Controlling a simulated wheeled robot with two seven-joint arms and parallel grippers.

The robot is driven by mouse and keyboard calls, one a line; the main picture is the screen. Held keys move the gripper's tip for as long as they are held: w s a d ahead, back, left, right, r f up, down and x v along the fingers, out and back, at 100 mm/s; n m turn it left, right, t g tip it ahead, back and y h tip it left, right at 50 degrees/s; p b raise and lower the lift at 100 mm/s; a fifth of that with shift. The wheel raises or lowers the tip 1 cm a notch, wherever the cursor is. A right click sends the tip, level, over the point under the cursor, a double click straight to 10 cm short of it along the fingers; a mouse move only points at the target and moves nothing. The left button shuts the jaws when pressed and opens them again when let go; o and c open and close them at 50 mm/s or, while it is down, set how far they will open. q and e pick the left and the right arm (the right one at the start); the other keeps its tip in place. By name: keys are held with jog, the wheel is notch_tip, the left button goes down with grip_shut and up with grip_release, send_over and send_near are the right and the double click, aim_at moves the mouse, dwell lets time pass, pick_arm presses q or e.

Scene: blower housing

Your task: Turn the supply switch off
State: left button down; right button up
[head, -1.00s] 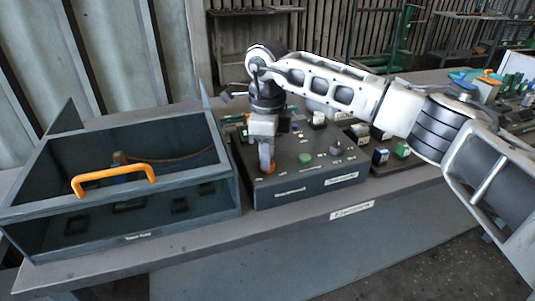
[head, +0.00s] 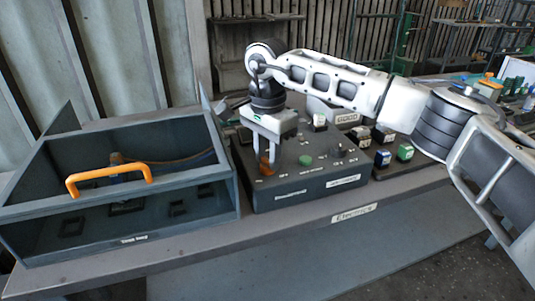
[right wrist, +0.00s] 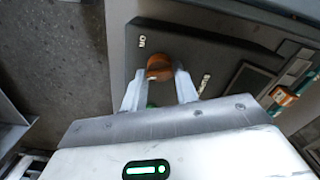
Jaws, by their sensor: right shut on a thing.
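The supply switch appears to be the orange knob (head: 264,168) near the front left corner of the dark control box (head: 310,184). My right gripper (head: 266,162) reaches down over it, its two fingers on either side. The right wrist view shows the orange knob (right wrist: 160,66) between the fingertips of my right gripper (right wrist: 158,82), which is shut on it. Small white labels lie beside the knob; I cannot read them surely. The knob's exact pointing is partly hidden by the fingers. My left gripper is not in view.
A dark open-topped box with an orange handle (head: 110,175) stands left of the control box. A green button (head: 305,160) and a dark knob (head: 340,150) are on the panel. Small coloured blocks (head: 405,152) stand to the right. The bench front edge is clear.

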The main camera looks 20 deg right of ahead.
aim_at(267, 159)
jog(key=shift+r+n, duration=0.1)
jog(key=shift+n, duration=2.1)
jog(key=o, duration=1)
jog(key=shift+c, duration=0.2)
notch_tip(267, 159, up, 16)
